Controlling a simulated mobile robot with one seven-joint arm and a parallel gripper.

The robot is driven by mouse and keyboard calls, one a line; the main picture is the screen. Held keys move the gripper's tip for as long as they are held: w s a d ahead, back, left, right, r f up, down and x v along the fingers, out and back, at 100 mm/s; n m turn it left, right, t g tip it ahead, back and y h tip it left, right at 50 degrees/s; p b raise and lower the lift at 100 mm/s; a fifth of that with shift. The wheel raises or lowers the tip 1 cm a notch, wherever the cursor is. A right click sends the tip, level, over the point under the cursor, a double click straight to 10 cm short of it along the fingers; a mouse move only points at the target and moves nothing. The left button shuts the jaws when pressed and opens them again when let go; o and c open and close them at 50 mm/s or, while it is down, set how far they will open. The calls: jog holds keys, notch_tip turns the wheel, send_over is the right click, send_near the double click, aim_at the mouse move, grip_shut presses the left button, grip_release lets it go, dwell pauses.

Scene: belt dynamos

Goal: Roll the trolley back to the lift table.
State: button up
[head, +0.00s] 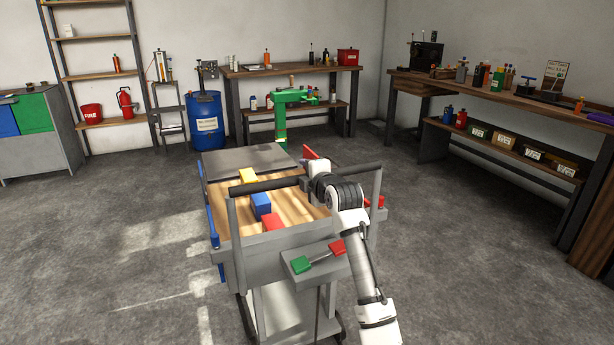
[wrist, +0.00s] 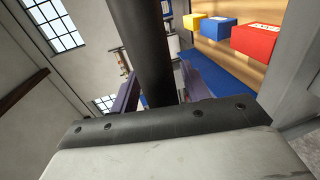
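The trolley (head: 262,246) stands in the middle of the head view, with a wooden top inside a grey frame and a dark handle bar (head: 262,185) across its near side. The bar also runs down the middle of the wrist view (wrist: 148,45). A yellow block (head: 248,175), a blue block (head: 261,205) and a red block (head: 272,221) sit on the top. A dark grey flat panel (head: 245,160) lies at the trolley's far end; I cannot tell whether it is the lift table.
A green machine (head: 281,122) stands just beyond the trolley. Behind are a workbench (head: 290,70), a blue drum (head: 206,120) and a shelf rack (head: 92,75). A long bench (head: 500,91) lines the right wall. The floor (head: 100,250) left of the trolley is clear.

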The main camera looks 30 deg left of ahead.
jog(key=b+v, duration=0.2)
jog(key=v, duration=1.2)
